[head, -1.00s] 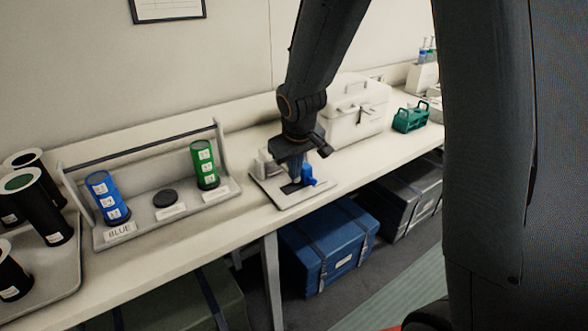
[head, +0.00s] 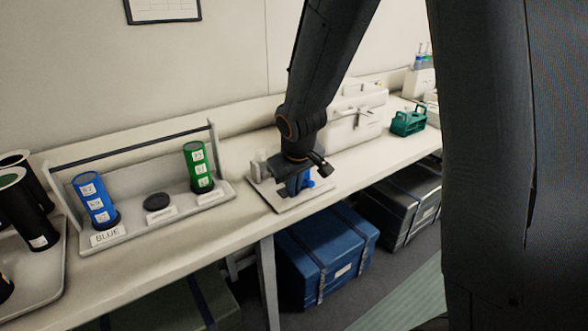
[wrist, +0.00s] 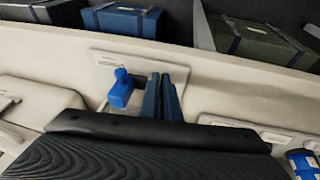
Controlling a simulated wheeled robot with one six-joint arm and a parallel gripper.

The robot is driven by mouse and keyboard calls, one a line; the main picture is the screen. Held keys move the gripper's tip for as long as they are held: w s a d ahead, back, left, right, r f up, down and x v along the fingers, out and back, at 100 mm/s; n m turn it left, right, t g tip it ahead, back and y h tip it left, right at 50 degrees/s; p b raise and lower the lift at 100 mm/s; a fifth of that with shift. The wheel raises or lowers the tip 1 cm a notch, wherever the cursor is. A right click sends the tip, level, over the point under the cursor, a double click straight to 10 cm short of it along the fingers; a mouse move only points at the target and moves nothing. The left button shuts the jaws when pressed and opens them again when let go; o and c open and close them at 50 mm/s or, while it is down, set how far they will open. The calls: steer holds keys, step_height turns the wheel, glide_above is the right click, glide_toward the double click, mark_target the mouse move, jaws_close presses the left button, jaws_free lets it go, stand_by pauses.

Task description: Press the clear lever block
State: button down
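The lever block is a pale plate (head: 272,196) on the bench with a bright blue lever (head: 308,181) standing on it. In the wrist view the blue lever (wrist: 121,90) stands upright on the plate (wrist: 103,68), whose small label is too blurred to read. My gripper (head: 298,188) is over the plate, pointing down, just left of the lever in the head view. In the wrist view my gripper's two blue-grey fingers (wrist: 162,92) are close together with nothing between them, right of the lever and apart from it. Whether the fingertips touch the plate is hidden.
A rack with a blue canister (head: 95,200), a black disc (head: 157,201) and a green canister (head: 199,168) stands left of the plate. A white case (head: 352,122) and a green carrier (head: 408,121) stand to the right. A blue chest (head: 325,255) is under the bench.

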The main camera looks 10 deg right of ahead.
steer(key=s+r, duration=0.8)
steer(key=r, duration=0.3)
stand_by(0.9)
